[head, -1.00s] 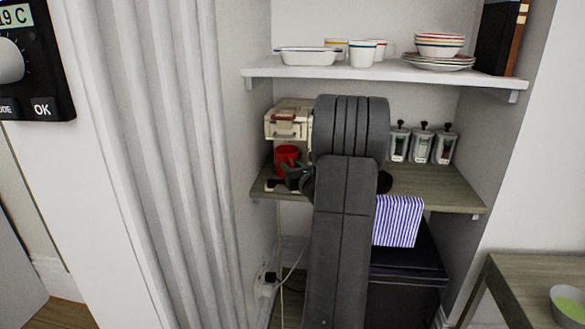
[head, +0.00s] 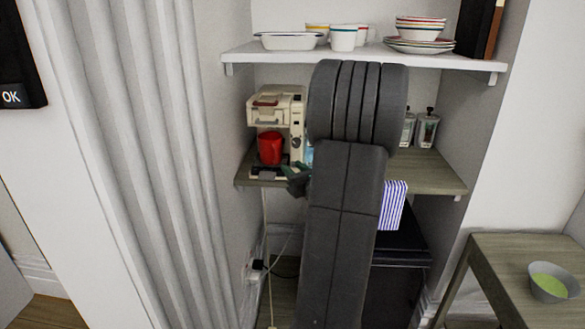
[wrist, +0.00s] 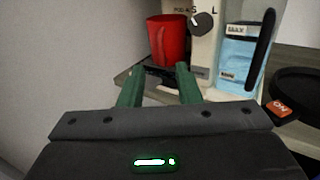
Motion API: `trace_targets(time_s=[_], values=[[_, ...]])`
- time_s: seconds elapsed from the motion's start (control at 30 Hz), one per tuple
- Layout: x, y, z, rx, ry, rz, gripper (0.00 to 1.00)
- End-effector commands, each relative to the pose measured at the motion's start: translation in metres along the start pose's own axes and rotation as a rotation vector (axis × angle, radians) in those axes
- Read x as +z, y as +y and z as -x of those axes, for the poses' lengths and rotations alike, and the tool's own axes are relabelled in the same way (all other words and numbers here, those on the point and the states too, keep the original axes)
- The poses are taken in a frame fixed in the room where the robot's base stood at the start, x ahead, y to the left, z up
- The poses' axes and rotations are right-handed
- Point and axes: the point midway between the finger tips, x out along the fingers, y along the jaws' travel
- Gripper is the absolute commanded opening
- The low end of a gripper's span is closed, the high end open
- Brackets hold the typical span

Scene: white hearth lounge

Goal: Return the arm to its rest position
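My gripper (head: 297,178) is at the front edge of the middle shelf, partly hidden by my own arm. In the wrist view its two green fingers (wrist: 158,82) are apart with nothing between them. A red mug (head: 270,147) stands upright on the drip tray of the cream coffee machine (head: 276,106). The mug (wrist: 168,42) also shows in the wrist view, beyond the fingertips and apart from them.
The upper shelf (head: 370,57) holds a white dish, cups and stacked bowls. A side table (head: 500,262) with a green-filled bowl (head: 551,282) is at right.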

Motion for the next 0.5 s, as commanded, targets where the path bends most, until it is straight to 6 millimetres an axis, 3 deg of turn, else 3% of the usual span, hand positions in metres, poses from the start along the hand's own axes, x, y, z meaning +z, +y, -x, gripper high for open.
trace_targets(time_s=[0.27,0.5], values=[[0.000,0.000,-0.007,0.000,-0.001,0.001,0.30],[0.000,0.001,-0.046,0.003,-0.001,0.000,0.30]])
